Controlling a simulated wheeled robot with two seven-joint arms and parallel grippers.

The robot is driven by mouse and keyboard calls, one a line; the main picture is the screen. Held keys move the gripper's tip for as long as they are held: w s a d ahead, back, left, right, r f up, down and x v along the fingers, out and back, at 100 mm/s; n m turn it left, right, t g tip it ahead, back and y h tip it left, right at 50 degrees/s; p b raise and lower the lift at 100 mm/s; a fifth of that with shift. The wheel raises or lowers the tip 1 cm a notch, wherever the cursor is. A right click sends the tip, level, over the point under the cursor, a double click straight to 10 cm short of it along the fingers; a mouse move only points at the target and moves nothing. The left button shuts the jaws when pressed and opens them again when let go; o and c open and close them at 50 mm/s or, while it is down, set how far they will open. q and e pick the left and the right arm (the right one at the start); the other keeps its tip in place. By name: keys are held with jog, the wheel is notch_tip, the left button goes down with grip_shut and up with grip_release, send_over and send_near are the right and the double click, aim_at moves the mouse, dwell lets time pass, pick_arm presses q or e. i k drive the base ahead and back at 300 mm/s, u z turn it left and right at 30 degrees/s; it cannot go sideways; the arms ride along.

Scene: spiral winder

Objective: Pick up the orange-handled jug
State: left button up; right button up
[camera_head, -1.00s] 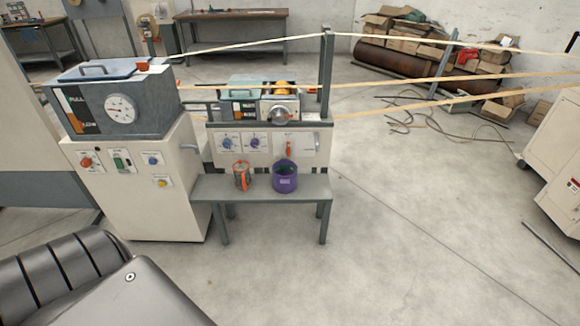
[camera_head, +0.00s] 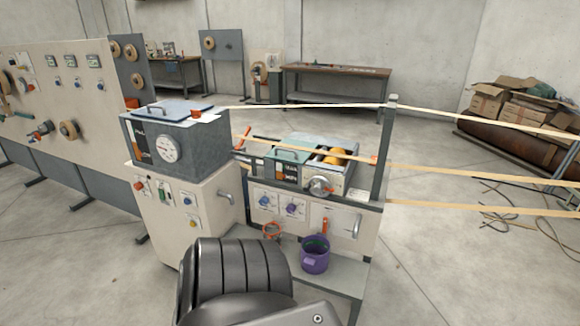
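Neither of my gripper's fingers shows in the head view.
Two beige machine cabinets (camera_head: 178,215) stand behind and left of the bench, with knobs and a lever. Tan strips (camera_head: 470,174) run across to the right past a grey post (camera_head: 383,150). Bare floor (camera_head: 440,265) lies right of the bench.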

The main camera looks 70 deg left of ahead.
aim_at(272, 230)
jog(key=u, duration=0.25)
jog(key=i, duration=0.85)
jog(key=u, duration=1.25)
jog(key=i, duration=0.75)
jog(key=u, duration=0.7)
